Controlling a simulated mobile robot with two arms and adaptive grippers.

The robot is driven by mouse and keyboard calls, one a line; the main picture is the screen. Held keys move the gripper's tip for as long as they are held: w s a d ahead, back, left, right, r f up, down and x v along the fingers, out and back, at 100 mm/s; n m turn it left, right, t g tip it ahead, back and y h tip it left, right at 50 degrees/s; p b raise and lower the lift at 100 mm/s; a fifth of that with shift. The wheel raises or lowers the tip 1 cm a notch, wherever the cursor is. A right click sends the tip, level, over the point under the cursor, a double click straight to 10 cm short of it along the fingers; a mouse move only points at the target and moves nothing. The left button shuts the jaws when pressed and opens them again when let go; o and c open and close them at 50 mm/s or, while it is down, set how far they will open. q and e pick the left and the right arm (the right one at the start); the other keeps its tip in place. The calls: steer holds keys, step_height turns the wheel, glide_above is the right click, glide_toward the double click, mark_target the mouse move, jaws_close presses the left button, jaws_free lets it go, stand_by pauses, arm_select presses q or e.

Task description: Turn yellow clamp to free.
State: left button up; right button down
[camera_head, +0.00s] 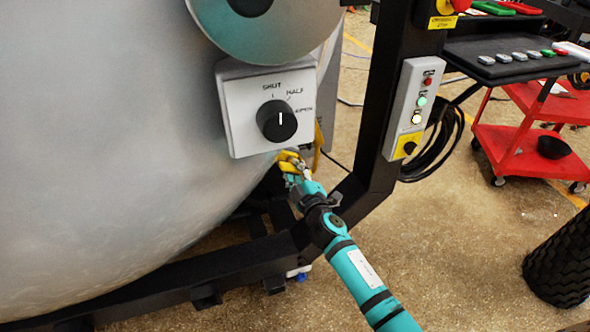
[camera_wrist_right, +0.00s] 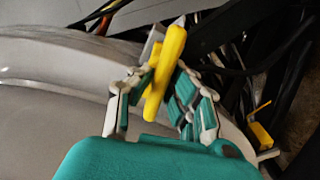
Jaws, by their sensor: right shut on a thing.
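The yellow clamp (camera_head: 287,158) sits low at the edge of the grey furnace body (camera_head: 110,150), just below the white dial box. In the right wrist view the clamp (camera_wrist_right: 166,70) is a long yellow handle lying between the fingers. My right gripper (camera_head: 300,172) reaches it from the lower right, and its fingers close around the handle; it also shows in the right wrist view (camera_wrist_right: 160,95). The clamp's far end and mounting are partly hidden. My left gripper is not in view.
The dial box (camera_head: 235,130) with a black knob (camera_head: 277,121) is directly above my right gripper. A black frame post (camera_head: 385,110) with a button panel (camera_head: 412,105) stands close to the right. A red cart (camera_head: 525,150) is further right. Open floor lies between.

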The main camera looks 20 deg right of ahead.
steer(key=n, duration=0.5)
steer(key=shift+f+n, duration=0.15)
steer(key=shift+n, duration=0.15)
steer(key=n, duration=0.2)
steer(key=shift+n, duration=0.4)
steer(key=n, duration=0.5)
steer(key=shift+f+p, duration=0.1)
steer(key=shift+p, duration=0.2)
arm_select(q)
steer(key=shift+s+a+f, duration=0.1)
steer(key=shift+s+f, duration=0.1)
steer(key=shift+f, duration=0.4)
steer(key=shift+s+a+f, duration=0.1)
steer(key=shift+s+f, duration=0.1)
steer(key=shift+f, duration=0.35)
arm_select(e)
steer(key=shift+f+n, duration=0.1)
steer(key=shift+n, duration=1.2)
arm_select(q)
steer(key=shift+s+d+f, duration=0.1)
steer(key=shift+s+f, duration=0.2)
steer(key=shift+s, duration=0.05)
